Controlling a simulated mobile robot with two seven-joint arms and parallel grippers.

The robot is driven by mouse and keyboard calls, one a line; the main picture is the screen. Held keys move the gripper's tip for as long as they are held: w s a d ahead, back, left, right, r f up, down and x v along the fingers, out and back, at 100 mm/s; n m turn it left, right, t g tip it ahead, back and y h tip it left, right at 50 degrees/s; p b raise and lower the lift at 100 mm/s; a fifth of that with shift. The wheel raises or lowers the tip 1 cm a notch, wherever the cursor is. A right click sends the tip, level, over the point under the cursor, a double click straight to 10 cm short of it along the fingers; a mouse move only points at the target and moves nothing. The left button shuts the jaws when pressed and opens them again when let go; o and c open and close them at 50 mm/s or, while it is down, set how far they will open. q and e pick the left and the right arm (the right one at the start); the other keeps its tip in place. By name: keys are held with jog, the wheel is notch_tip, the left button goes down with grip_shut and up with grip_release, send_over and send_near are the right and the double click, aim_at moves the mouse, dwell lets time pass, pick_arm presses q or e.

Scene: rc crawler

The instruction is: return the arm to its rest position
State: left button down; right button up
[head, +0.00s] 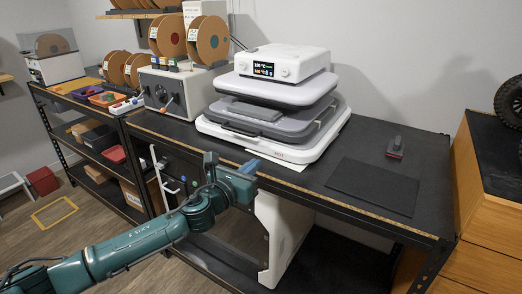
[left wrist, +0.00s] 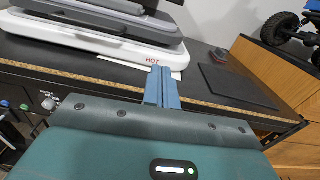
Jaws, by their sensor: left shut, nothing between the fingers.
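My left arm is teal and comes in from the lower left of the head view. My left gripper (head: 247,167) has blue fingers and is at the front edge of the black workbench (head: 320,180), below the white and grey heat press (head: 277,95). In the left wrist view the blue fingers (left wrist: 162,88) are together with nothing between them, pointing toward the bench edge and the press base (left wrist: 110,40). My right gripper is not in view.
A dark flat mat (head: 373,187) and a small red-and-grey tool (head: 395,147) lie on the bench's right side. A white cabinet (head: 282,225) stands under the bench. Filament spools (head: 209,40) and a grey machine (head: 172,92) stand to the left. A wooden cabinet (head: 485,215) is at the right.

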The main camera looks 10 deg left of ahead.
pick_arm(q)
jog(key=s+d+f+n+g+p, duration=0.2)
jog(key=s+d+f+n+g, duration=0.15)
jog(key=s+f+n, duration=1)
jog(key=s+a+f+n+g+y, duration=0.1)
jog(key=s+f+n, duration=0.3)
jog(key=s+n, duration=0.5)
jog(key=s+a+f+n+g+y+p, duration=0.1)
jog(key=s+a+f+n+y, duration=0.1)
jog(key=s+n, duration=0.8)
jog(key=a+f+n, duration=0.1)
jog(key=a+n, duration=0.1)
jog(key=n, duration=0.2)
jog(key=shift+s+a+f+y, duration=0.2)
jog(key=shift+a+f+y, duration=0.1)
jog(key=shift+a+f, duration=0.1)
